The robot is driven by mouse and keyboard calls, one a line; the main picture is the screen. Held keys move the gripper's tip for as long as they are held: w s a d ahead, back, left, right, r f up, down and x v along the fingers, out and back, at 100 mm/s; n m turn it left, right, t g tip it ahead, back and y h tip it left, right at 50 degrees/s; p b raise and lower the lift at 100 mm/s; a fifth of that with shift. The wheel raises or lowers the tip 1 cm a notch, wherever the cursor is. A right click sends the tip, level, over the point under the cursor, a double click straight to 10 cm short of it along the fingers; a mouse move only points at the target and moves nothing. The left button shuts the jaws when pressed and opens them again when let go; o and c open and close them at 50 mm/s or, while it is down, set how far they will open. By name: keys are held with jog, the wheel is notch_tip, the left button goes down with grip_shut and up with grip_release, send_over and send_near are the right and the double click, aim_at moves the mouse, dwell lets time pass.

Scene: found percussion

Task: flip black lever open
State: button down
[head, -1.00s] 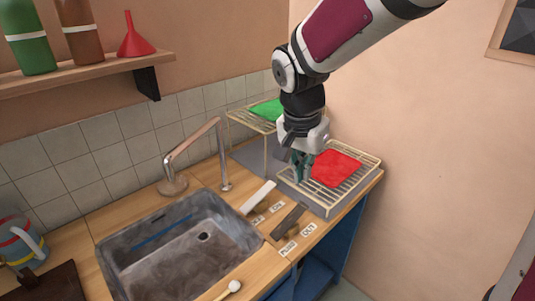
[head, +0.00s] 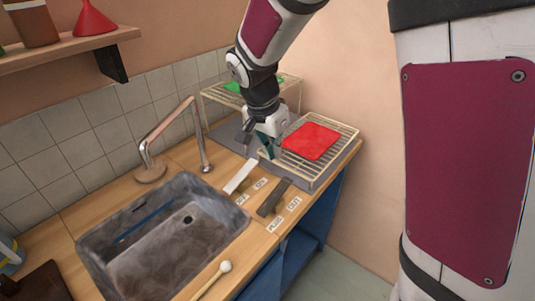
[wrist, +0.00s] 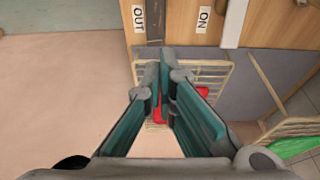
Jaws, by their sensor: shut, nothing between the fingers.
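The black lever (head: 273,198) is a dark flat bar on the wooden counter, to the right of the sink, beside the labels PLUG and OUT (head: 294,203). Part of it shows at the top of the wrist view (wrist: 155,25), next to the OUT label, above my fingertips. My gripper (head: 268,149) points down, shut and empty, above the near left part of the wire rack and behind the lever. In the wrist view its teal fingers (wrist: 165,78) come together. I see no contact with the lever.
A white lever (head: 241,176) lies to the left of the black one, near the ON label (wrist: 204,18). The sink (head: 165,235) and faucet (head: 180,130) are further left. A red cloth (head: 311,141) lies on the wire rack (head: 342,150). A mallet (head: 213,279) lies in front.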

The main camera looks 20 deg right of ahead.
aim_at(287, 178)
jog(key=x, duration=1.1)
jog(key=shift+d+f, duration=0.1)
jog(key=shift+f, duration=0.3)
jog(key=shift+w+d+f+g+y+b, duration=0.3)
jog(key=shift+g+y+b, duration=0.1)
jog(key=shift+y+b, duration=0.3)
jog(key=shift+w+d+f+g+y+b, duration=0.3)
jog(key=shift+d+f+g+y+b, duration=0.2)
jog(key=shift+g+y+b, duration=0.3)
jog(key=shift+w+d+f+g+y+b, duration=0.15)
jog(key=shift+f+g+y+b, duration=0.4)
jog(key=shift+y, duration=0.45)
jog(key=shift+f, duration=0.2)
jog(key=shift+d+f, duration=0.1)
jog(key=shift+d+r+p, duration=0.1)
jog(key=shift+r+p, duration=0.2)
jog(key=shift+r, duration=0.2)
jog(key=p+v, duration=0.1)
jog(key=v, duration=1.2)
jog(key=shift+w+d, duration=0.3)
jog(key=shift+w, duration=0.1)
